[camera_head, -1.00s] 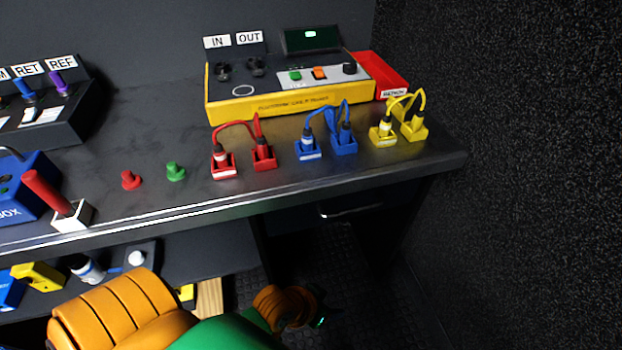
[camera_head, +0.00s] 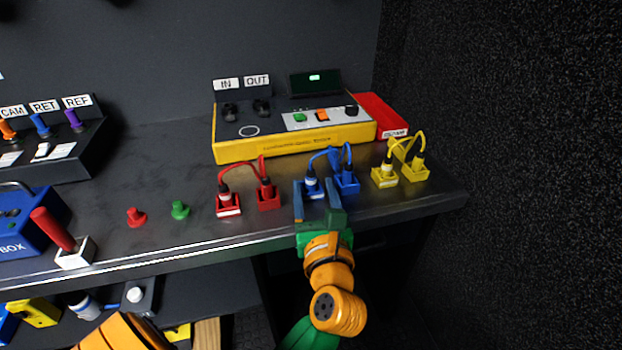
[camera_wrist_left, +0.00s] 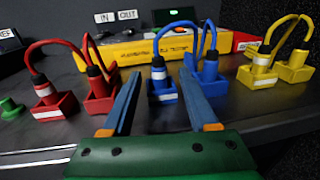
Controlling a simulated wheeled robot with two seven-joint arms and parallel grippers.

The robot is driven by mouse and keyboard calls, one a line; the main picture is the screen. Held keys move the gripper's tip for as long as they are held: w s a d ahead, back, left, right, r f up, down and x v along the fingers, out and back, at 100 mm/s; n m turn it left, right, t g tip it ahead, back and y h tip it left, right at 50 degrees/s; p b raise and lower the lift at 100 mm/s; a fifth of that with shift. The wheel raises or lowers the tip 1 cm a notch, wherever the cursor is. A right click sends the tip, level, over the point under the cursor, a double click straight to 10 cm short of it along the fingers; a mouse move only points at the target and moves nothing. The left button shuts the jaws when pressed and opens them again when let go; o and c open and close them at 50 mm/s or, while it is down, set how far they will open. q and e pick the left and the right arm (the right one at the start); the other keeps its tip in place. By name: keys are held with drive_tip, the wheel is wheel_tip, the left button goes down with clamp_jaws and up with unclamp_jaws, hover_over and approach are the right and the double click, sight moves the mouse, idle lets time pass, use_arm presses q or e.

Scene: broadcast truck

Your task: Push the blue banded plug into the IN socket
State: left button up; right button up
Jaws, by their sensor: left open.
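The blue banded plug (camera_head: 312,184), with a white band, stands upright in a blue holder on the bench. A blue cable loops from it to the unbanded blue plug (camera_head: 346,177) at its right. My left gripper (camera_head: 313,182) is open and empty, its two fingers on either side of the banded plug from the front. The wrist view shows the banded plug (camera_wrist_left: 158,74) between the fingers, without visible grip. The IN socket (camera_head: 231,110) is a dark round fitting on the yellow-sided box, below the IN label (camera_head: 226,84). My right gripper is not seen.
A red plug pair (camera_head: 267,192) stands left of the blue pair, and a yellow pair (camera_head: 413,165) stands right. The OUT socket (camera_head: 262,107) sits beside IN. A red tray (camera_head: 380,115) is right of the box. Red and green knobs (camera_head: 180,210) stand farther left.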

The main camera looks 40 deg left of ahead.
sight(312, 179)
use_arm(q)
drive_tip(key=x, duration=0.3)
drive_tip(key=shift+w+a+r, duration=0.1)
drive_tip(key=shift+a+r, duration=0.05)
drive_tip(key=shift+r, duration=0.2)
drive_tip(key=shift+w+a+f, duration=0.1)
drive_tip(key=shift+w+a, duration=0.1)
drive_tip(key=shift+w, duration=0.05)
clamp_jaws()
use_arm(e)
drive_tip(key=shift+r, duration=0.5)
